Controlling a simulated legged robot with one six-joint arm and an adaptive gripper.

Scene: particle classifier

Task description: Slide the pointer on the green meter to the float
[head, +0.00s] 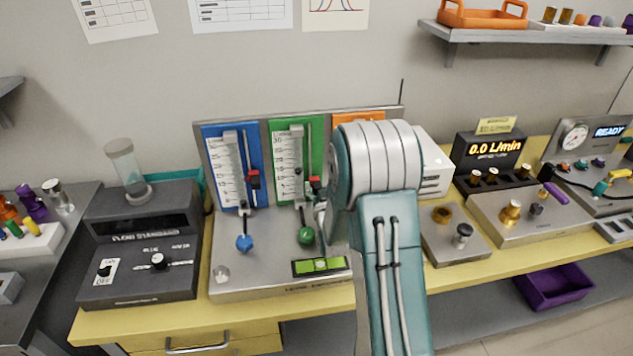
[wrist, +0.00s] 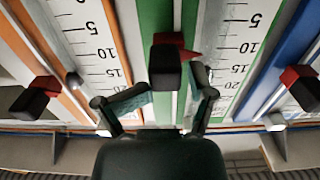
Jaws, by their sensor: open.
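The green meter (head: 281,133) stands between the blue and orange meters on the back panel. Its pointer, a black block with a red tip (head: 315,182), sits on a rail right of the scale. In the wrist view, the pointer (wrist: 165,68) lies between my fingers, close to their tips. My gripper (wrist: 161,92) is open, one finger on each side of the block; I cannot tell whether either touches. A small dark spot in the green meter's tube (head: 298,171) may be the float. The wrist view does not show the float clearly. My arm hides part of the orange meter.
The blue meter (head: 211,140) and orange meter (head: 357,119) stand close on either side, each with its own slider. A blue knob (head: 244,243) and green knob (head: 306,236) stick out below. A green level (head: 320,266) lies on the base plate.

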